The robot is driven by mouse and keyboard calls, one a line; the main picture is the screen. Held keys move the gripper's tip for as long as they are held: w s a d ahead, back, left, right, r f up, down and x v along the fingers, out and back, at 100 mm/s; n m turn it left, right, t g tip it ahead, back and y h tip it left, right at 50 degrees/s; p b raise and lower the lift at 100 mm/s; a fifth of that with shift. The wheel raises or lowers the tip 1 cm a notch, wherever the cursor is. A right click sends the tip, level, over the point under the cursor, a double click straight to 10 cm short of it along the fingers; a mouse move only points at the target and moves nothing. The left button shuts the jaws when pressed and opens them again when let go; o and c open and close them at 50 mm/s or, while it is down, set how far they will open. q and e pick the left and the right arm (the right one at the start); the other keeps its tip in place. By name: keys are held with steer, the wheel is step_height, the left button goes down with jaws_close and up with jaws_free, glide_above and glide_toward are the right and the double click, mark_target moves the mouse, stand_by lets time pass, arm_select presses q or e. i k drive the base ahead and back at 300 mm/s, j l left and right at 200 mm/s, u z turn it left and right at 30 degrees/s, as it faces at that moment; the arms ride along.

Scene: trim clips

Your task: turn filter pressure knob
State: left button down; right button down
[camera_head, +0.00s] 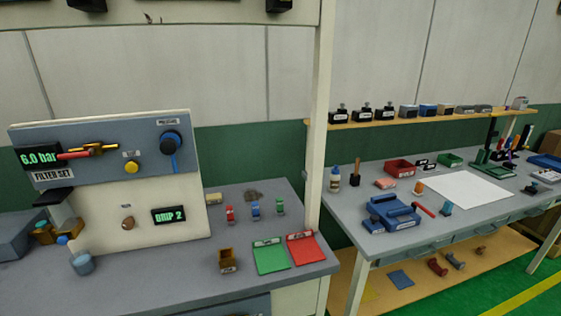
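The filter panel (115,172) stands upright at the left on the grey workbench. A round black knob (170,141), under a small label that seems to read PRESSURE, sits at its upper right. A blue strip (175,160) runs down from the knob. A display (39,157) at the panel's left reads 6.0 bar, above a FILTER SET label (52,174). A brass fitting with a red handle (78,153) points sideways between them. A yellow button (131,167) is lower on the panel. Neither of my grippers is seen, and nothing touches the knob.
Below, a GRIP 2 display (169,215) is on a white face. The bench holds a brown box (228,260), a green tray (270,257), a red tray (306,248) and small clips. A white post (319,110) separates it from a second table (350,225) with tools.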

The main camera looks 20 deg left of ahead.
mark_target(168, 146)
steer(key=u, duration=1.85)
